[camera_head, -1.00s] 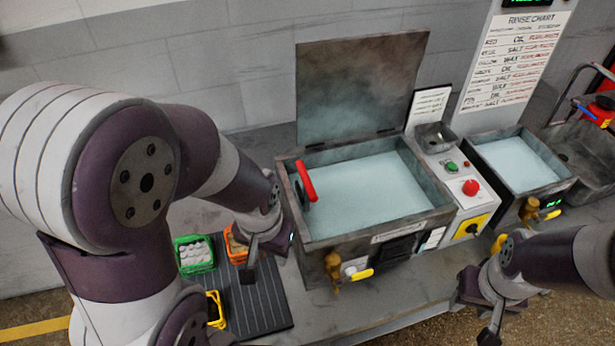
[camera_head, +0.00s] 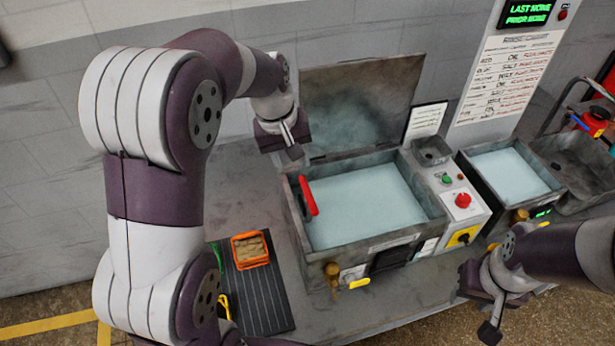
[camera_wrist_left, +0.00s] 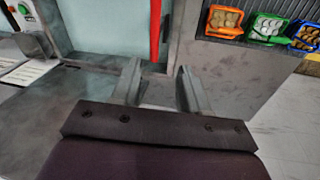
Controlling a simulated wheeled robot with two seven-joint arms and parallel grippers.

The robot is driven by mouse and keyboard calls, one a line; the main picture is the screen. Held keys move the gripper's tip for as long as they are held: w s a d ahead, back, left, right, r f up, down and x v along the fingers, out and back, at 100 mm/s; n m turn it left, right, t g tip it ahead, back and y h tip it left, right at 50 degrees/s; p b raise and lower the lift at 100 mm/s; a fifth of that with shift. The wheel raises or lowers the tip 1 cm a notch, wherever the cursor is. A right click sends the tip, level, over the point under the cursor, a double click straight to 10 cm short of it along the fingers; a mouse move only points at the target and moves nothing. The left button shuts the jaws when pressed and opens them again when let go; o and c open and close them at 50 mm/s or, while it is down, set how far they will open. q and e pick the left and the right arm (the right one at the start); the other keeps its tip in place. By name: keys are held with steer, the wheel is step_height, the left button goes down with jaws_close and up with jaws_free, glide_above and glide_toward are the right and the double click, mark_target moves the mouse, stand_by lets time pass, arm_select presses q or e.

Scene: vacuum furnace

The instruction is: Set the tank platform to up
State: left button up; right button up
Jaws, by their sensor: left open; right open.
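The large tank (camera_head: 384,246) stands open, filled with pale blue liquid (camera_head: 362,200). A red handle (camera_head: 308,196), likely the platform's, stands at the tank's left wall. It also shows in the left wrist view (camera_wrist_left: 155,30), just beyond the fingers. My left gripper (camera_head: 293,143) is open and empty, behind the tank's back left corner and near the raised lid (camera_head: 360,100). In the left wrist view its fingers (camera_wrist_left: 160,85) are apart, with the handle outside them. My right gripper (camera_head: 488,322) is open at lower right, in front of the tanks. The platform itself is not clearly visible.
A control panel (camera_head: 447,183) with green and red buttons and a yellow switch stands right of the tank. A smaller tank (camera_head: 510,175) lies beyond it. A ribbed mat (camera_head: 262,300) with an orange basket (camera_head: 250,249) is at left.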

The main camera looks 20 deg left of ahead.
mark_target(309, 195)
arm_select(q)
steer(key=shift+n+g, duration=0.3)
steer(key=shift+n, duration=0.5)
steer(key=d+f, duration=0.1)
steer(key=f, duration=0.2)
steer(key=d+f+b, duration=0.1)
steer(key=f, duration=0.2)
steer(key=w+f, duration=0.1)
steer(key=f, duration=0.3)
steer(key=shift+d+b, duration=0.35)
steer(key=shift+d, duration=0.05)
steer(key=shift+d+f, duration=0.1)
steer(key=shift+f, duration=0.4)
jaws_close()
